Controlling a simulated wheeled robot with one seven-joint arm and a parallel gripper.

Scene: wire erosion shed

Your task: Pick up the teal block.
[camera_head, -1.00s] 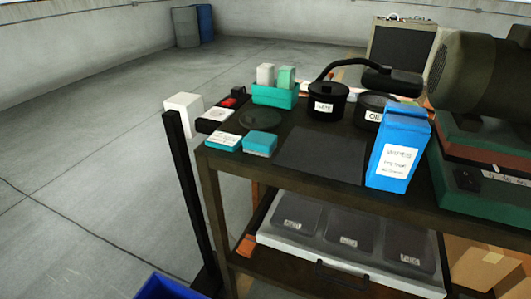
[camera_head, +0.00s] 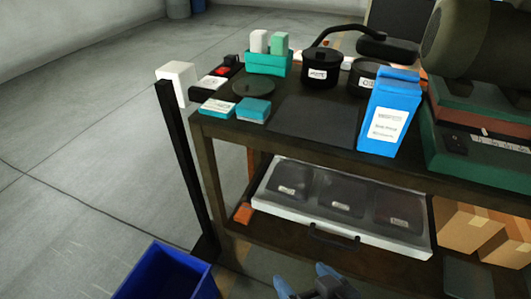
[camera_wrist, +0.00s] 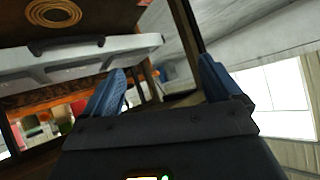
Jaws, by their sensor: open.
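Two small teal blocks lie side by side at the front left corner of the dark cart top in the head view. The right teal block (camera_head: 254,110) has a plainer top; the left teal block (camera_head: 218,108) has a white label on top. I cannot tell which one the task names. My gripper (camera_head: 303,281) shows at the bottom edge of the head view, low in front of the cart and well apart from the blocks. In the wrist view my gripper (camera_wrist: 162,68) is open with blue fingers spread and nothing between them. No teal block is clear there.
A teal tray (camera_head: 268,67) with two upright blocks, a dark disc (camera_head: 254,88), black pots (camera_head: 322,70) and a blue carton (camera_head: 388,118) stand on the cart. A dark mat (camera_head: 312,122) lies right of the blocks. A black post (camera_head: 184,160) and blue bin (camera_head: 165,275) stand left.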

